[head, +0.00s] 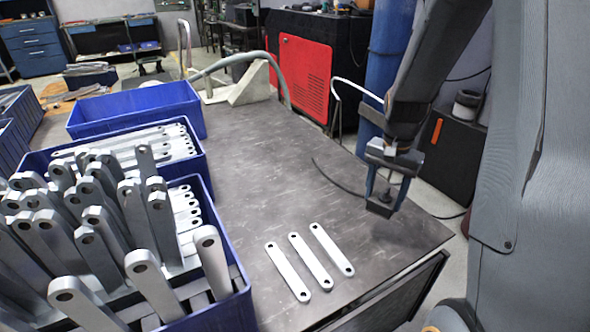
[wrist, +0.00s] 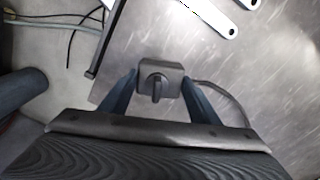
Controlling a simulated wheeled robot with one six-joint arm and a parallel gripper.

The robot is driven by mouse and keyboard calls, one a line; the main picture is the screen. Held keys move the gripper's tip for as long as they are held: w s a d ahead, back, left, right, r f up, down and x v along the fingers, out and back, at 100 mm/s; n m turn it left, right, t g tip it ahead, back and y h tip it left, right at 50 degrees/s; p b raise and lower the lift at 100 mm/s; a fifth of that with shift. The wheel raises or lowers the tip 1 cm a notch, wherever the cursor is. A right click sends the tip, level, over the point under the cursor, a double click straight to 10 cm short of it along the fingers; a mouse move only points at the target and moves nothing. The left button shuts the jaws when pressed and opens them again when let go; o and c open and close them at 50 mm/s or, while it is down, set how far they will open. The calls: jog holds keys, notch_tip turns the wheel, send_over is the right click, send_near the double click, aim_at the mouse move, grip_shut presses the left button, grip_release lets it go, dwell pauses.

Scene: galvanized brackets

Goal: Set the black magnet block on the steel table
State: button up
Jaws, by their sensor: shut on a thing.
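The black magnet block (wrist: 160,70) is a small dark box with a knob on its face. My gripper (wrist: 160,84) is shut on it, one blue finger on each side in the wrist view. In the head view my gripper (head: 388,190) points down over the right end of the steel table (head: 290,170), and the magnet block (head: 380,208) shows at its fingertips. I cannot tell whether the block touches the table or hangs just above it. The table top is dark grey and scratched.
Three flat galvanized brackets (head: 310,262) lie on the table left of my gripper. Blue bins (head: 222,300) full of brackets stand at the left, with an emptier blue bin (head: 135,112) behind. A dark cable (head: 335,182) lies behind my gripper. The middle of the table is clear.

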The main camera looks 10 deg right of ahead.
jog(key=shift+a+f, duration=0.1)
jog(key=shift+f, duration=0.2)
jog(key=shift+f+p, duration=0.6)
jog(key=shift+f, duration=4.1)
jog(key=o, duration=1.6)
jog(key=shift+s+f, duration=0.1)
